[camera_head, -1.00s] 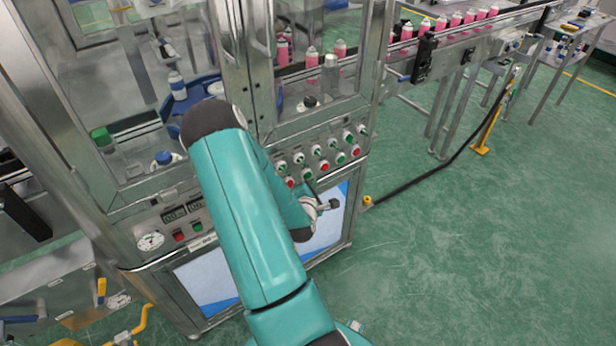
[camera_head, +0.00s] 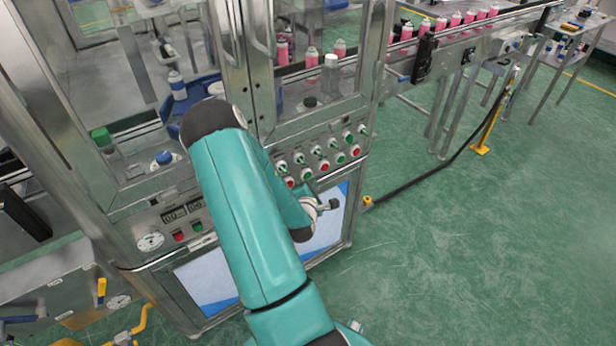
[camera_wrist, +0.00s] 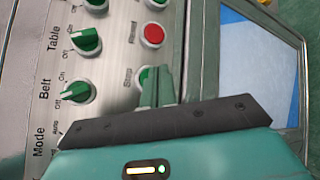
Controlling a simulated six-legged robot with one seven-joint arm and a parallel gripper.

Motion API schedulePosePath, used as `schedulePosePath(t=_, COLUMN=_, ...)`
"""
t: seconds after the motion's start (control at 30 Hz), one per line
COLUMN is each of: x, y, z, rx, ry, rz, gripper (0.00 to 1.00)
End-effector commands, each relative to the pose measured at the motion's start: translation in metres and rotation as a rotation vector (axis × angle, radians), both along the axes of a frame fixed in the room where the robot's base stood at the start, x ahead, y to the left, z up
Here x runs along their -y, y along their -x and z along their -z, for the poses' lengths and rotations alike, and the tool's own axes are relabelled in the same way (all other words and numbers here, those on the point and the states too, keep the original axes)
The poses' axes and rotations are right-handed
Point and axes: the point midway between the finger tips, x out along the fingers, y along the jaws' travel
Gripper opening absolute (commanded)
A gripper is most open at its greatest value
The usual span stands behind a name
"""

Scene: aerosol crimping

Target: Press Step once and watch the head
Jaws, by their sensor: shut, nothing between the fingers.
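In the wrist view, the green Step button (camera_wrist: 145,76) sits on the grey control panel beside the word "Step". My gripper (camera_wrist: 161,82) is shut and empty, its fingertips overlapping the button's right side. I cannot tell whether they touch it. In the head view, the panel (camera_head: 278,156) is on the front of the glazed machine; my arm hides part of it, and the fingertips are not clear. The crimping head cannot be made out behind the glass.
A red button (camera_wrist: 152,35) and green knobs (camera_wrist: 86,41) labelled Table and Belt are close by. A screen (camera_head: 322,240) is below the panel. Pink cans (camera_head: 405,31) stand on a conveyor at the upper right. The green floor (camera_head: 470,240) on the right is mostly clear.

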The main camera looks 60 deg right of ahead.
Motion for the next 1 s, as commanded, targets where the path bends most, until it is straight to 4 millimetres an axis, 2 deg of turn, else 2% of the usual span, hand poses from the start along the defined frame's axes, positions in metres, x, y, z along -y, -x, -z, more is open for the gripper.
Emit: schedulePosePath(t=1.0, x=0.0045, y=-0.0088, z=0.0001, rx=0.000, ry=0.000, rz=0.000, gripper=0.00)
